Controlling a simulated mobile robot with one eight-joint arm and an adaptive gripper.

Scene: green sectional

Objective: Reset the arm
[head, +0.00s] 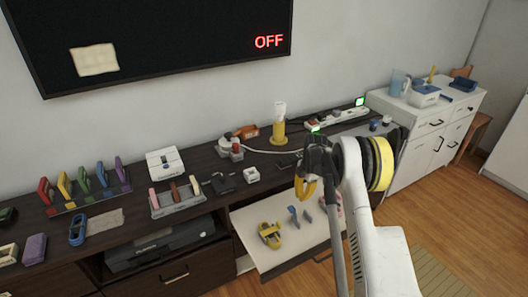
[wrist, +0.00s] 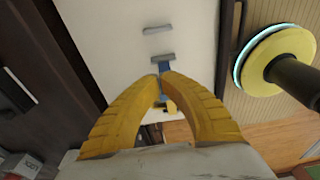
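My gripper (head: 305,188) hangs at the end of my arm above the open drawer (head: 251,246), at the drawer's right part. Its yellow fingers also show in the wrist view (wrist: 160,77), curving in until their tips meet or nearly meet. Nothing seems to be held. A blue item (wrist: 165,67) shows just beyond the tips and seems to lie in the drawer below. In the head view the drawer holds a yellow item (head: 269,235) and a blue item (head: 293,215). A pink item at the drawer's right is partly hidden by my arm.
The dark console (head: 130,211) carries a rack of coloured tools, a white box (head: 165,163), a yellow-based stand (head: 279,133) and a power strip (head: 335,117). A white cabinet (head: 420,123) stands at right. A screen reading OFF (head: 170,45) hangs behind. Floor shows at right.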

